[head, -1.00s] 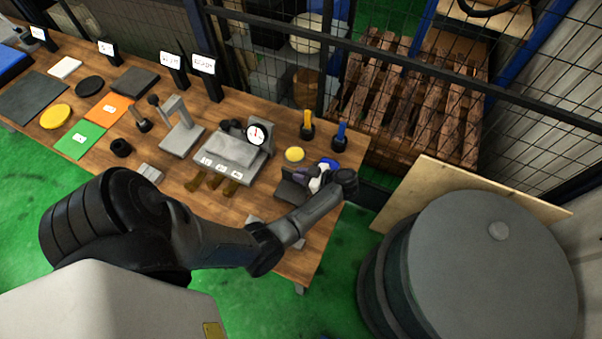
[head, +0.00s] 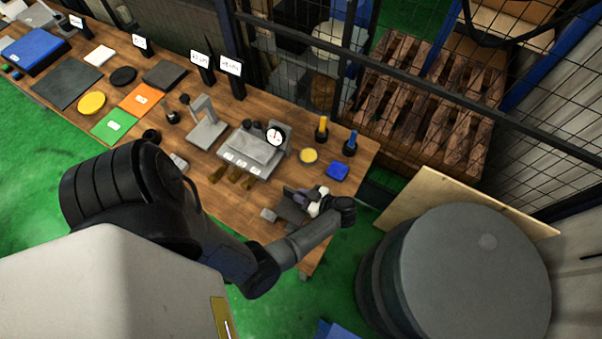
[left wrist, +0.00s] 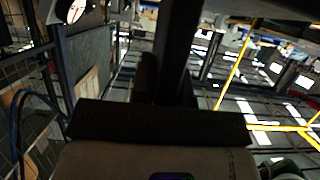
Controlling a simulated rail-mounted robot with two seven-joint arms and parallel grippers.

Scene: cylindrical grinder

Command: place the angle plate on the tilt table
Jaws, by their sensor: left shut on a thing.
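My left gripper (head: 308,201) is over the front right part of the bench and is shut on a dark angle plate (head: 291,209). In the left wrist view a dark bar (left wrist: 160,122) and an upright dark slab (left wrist: 178,50) stand close to the camera; I cannot tell plate from fingers there. What I take as the tilt table (head: 252,148) is a grey plated fixture with white labels and brass-coloured pieces at its front. It lies left of and behind my left gripper, apart from the held plate. My right gripper is not in view.
A round dial gauge (head: 275,137) stands at the fixture's right. A blue block (head: 337,172), a yellow disc (head: 308,156) and two upright tools (head: 321,130) are near the bench's right end. A grey stand (head: 207,128) is further left. A mesh fence runs behind the bench.

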